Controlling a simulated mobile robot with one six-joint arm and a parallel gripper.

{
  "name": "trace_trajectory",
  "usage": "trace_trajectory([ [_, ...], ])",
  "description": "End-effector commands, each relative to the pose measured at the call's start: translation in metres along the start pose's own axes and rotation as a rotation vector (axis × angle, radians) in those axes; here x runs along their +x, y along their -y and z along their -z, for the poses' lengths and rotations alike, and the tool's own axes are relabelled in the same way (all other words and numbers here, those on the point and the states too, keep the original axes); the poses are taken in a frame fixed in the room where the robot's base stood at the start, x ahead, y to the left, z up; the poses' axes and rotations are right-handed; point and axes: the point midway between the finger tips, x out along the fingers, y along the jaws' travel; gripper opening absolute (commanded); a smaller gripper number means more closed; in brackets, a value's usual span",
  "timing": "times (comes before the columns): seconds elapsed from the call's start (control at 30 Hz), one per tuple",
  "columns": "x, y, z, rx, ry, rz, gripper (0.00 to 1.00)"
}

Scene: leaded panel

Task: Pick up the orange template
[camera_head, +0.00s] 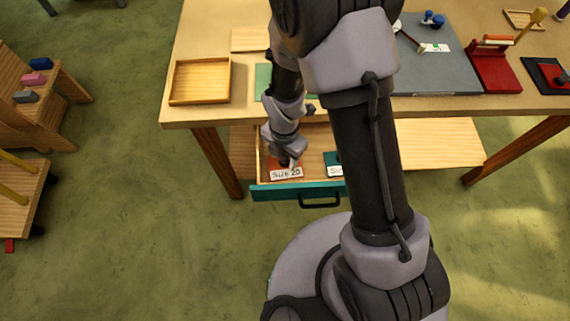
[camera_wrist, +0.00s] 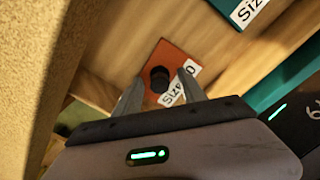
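The orange template (camera_head: 275,165) lies flat in the open drawer, at its left end. My gripper (camera_head: 288,163) is over the template, pointing down. In the wrist view my gripper (camera_wrist: 161,84) is open, with one finger to each side of the knob. I cannot tell whether the fingers touch the template. Part of the label is behind the right finger.
The drawer (camera_head: 272,192) with a teal front stands open below the tabletop. A teal template (camera_wrist: 222,8) with a "Size" label lies beside the orange one. The table edge (camera_wrist: 40,60) is close on the left in the wrist view. A wooden tray (camera_head: 200,82) is on the table.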

Motion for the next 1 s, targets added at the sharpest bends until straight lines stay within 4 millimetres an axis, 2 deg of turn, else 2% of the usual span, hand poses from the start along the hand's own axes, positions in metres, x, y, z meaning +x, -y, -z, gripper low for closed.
trace_trajectory([
  [0.03,0.0,0.0,0.0,0.0,0.0,0.0,0.36],
  [0.2,-0.001,0.0,0.0,0.0,0.0,0.0,0.03],
  [0.23,-0.001,0.0,0.0,0.0,0.0,0.0,0.0],
  [0.47,-0.001,0.0,0.0,0.0,0.0,0.0,0.0],
  [0.53,-0.008,0.0,0.0,0.0,0.0,0.0,0.0],
  [0.8,-0.079,0.0,0.0,0.001,0.002,-0.001,0.0],
  [0.9,-0.095,0.0,0.0,0.001,0.002,0.0,0.0],
  [1.0,-0.101,0.0,0.0,0.001,0.001,0.002,0.0],
])
